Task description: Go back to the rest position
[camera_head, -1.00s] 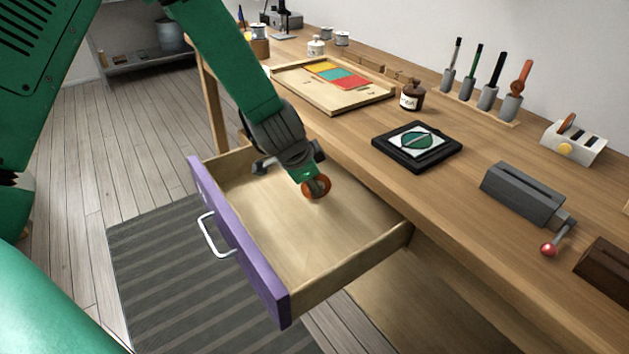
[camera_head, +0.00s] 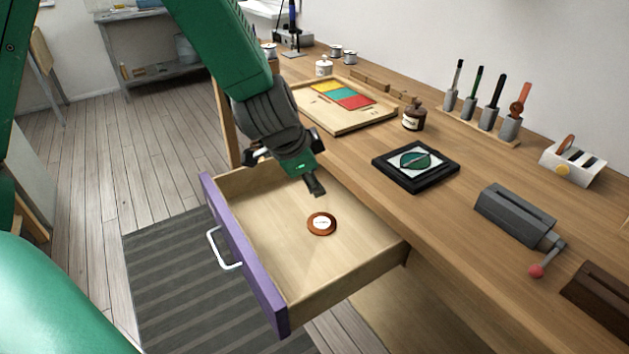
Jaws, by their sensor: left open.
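My left gripper (camera_head: 314,186) is open and empty. It hangs over the open drawer (camera_head: 262,266), above and behind a small round brown disc with a white centre (camera_head: 321,223). The disc lies flat on the drawer's bare wooden floor, apart from the fingers. The drawer has a purple front and a white handle (camera_head: 222,250), and it sticks out from the workbench (camera_head: 350,165). My right gripper is not in view.
On the bench stand a black framed plate with a green oval (camera_head: 416,163), a wooden tray with coloured panels (camera_head: 340,112), a brown jar (camera_head: 414,118), a tool rack (camera_head: 486,128) and a grey device with a red knob (camera_head: 515,212). A striped mat (camera_head: 190,290) lies on the floor.

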